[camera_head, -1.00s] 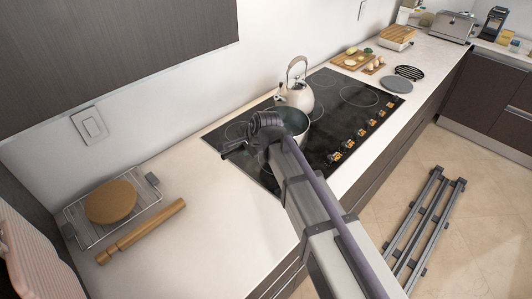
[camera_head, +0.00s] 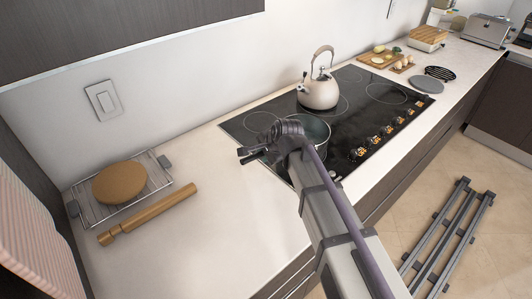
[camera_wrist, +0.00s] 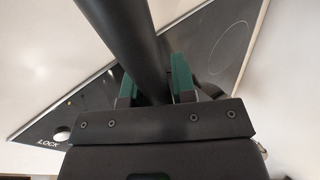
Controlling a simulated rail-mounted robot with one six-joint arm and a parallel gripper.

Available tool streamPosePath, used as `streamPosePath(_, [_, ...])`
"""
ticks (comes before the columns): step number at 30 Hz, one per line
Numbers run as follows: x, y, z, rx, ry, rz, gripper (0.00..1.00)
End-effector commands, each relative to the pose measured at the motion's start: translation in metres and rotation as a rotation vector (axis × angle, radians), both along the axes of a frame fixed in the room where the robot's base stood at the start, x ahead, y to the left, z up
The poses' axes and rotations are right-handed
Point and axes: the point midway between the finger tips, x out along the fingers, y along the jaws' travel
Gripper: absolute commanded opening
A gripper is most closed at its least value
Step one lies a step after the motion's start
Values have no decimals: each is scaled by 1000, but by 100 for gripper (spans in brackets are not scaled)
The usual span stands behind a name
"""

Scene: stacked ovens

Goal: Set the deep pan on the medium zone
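The deep pan (camera_head: 318,130) is a round pan with a dark inside, at the near left part of the black cooktop (camera_head: 385,118). My arm hides its near side. I cannot tell whether its bottom touches the glass. My gripper (camera_head: 250,153) is at the pan's left, over the cooktop's left edge. In the wrist view, the green-padded fingers of my gripper (camera_wrist: 154,82) are closed on both sides of a thick dark handle (camera_wrist: 128,40). The pan body is out of that view. One ring-marked zone (camera_wrist: 232,48) shows bare at the right there.
A cream kettle (camera_head: 319,92) stands on the cooktop just behind the pan. Orange-lit knobs (camera_head: 373,140) line the front edge. A rolling pin (camera_head: 148,214) and a wire rack (camera_head: 90,210) with a brown round board lie on the left counter. Counter between them and the cooktop is clear.

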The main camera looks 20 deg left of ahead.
Motion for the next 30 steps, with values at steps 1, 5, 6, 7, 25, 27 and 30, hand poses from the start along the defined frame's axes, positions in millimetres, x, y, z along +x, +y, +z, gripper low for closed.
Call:
streamPosePath(1, [0, 0, 0, 0, 0, 0, 29])
streamPosePath(5, [0, 0, 0, 0, 0, 0, 42])
streamPosePath(6, [0, 0, 0, 0, 0, 0, 46])
streamPosePath(7, [0, 0, 0, 0, 0, 0, 48])
streamPosePath(25, [-23, -27, 65, 0, 0, -1, 48])
streamPosePath(27, [-29, -36, 82, 0, 0, -1, 48])
streamPosePath(30, [-37, -46, 99, -1, -1, -1, 48])
